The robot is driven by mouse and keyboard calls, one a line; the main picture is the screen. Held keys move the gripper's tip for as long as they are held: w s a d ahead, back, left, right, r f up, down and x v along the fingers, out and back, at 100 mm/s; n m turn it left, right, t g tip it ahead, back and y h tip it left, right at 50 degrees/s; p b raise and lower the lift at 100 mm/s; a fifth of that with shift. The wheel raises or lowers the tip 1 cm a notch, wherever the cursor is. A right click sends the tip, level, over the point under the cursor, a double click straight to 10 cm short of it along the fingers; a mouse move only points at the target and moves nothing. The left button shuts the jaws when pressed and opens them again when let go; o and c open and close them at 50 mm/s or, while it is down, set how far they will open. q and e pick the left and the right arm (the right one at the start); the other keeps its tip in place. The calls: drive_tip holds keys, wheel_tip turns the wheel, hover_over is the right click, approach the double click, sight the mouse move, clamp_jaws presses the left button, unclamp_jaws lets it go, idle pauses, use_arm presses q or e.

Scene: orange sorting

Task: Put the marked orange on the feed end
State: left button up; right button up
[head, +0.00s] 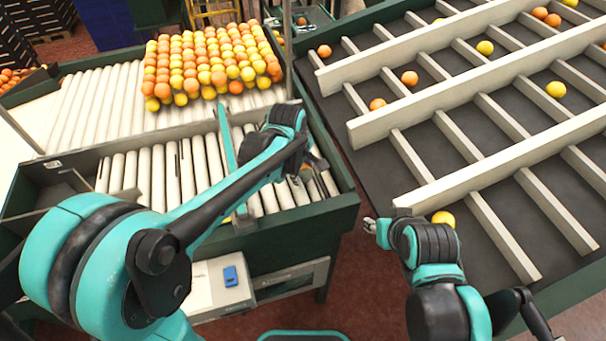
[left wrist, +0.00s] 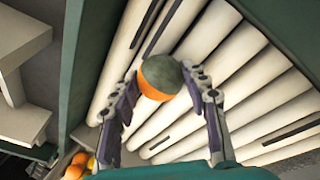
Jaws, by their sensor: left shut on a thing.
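The marked orange (left wrist: 160,77) is between the fingers of my left gripper (left wrist: 163,80) in the left wrist view. It is part bright orange, part dark grey-green. The gripper is shut on it over pale rollers (left wrist: 225,55); I cannot tell whether the orange touches them. In the head view my left gripper (head: 308,168) is at the right end of the near roller bed (head: 160,175), and the arm hides most of the orange. My right gripper (head: 371,226) is empty beside the dark sorting table; its finger opening is too small to judge.
A block of stacked oranges and yellow fruit (head: 205,62) lies on the far rollers. A teal bar (head: 227,140) crosses the near rollers. The dark sorting table (head: 450,130) at right has pale dividers and scattered fruit. A floor gap separates the tables.

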use_arm(q)
drive_tip(key=shift+f, duration=0.65)
drive_tip(key=shift+f, duration=0.1)
drive_tip(key=o, duration=1.2)
